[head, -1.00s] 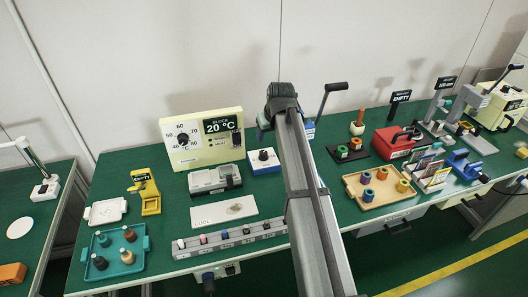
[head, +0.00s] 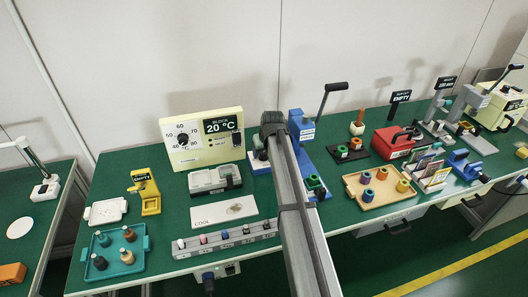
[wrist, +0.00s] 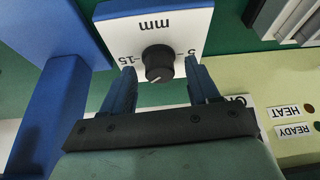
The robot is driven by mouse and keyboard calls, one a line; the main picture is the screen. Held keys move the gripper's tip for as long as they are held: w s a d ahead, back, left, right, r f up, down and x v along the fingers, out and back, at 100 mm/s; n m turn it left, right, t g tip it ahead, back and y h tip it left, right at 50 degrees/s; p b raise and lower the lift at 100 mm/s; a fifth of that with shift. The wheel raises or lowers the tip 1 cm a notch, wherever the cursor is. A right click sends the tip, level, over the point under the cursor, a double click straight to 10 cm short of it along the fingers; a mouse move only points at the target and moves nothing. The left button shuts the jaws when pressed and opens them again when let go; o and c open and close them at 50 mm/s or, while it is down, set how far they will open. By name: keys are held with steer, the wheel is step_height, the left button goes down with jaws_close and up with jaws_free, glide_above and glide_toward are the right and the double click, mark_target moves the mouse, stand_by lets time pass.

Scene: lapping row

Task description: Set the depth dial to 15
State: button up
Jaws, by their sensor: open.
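The depth dial is a black round knob (wrist: 158,60) on a white plate marked "mm", seen upside down in the wrist view. The plate shows 15 at the knob's left and 5 at its right. A light pointer mark shows on the knob's lower edge in that view, between the two numbers. My gripper (wrist: 160,68) is open, with one blue finger on each side of the knob and gaps between. In the head view the dial's blue box (head: 256,167) is mostly hidden behind my arm, and the fingers are hidden.
A blue press (head: 300,125) with a black-handled lever stands right of my arm. A cream block heater (head: 180,160) reading 20 °C and a grey device (head: 214,180) stand left. A grey rack (head: 218,243) of small coloured pieces lies in front. Green table shows between them.

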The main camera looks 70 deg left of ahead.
steer(key=shift+f, duration=0.1)
steer(key=shift+c, duration=0.2)
steer(key=c, duration=1)
steer(key=m+t, duration=0.1)
steer(key=m, duration=0.3)
steer(key=shift+s+t, duration=0.2)
steer(key=shift+t, duration=0.2)
steer(key=shift+a+m+t+h, duration=0.1)
steer(key=shift+m+t+h, duration=0.3)
steer(key=shift+m, duration=1.4)
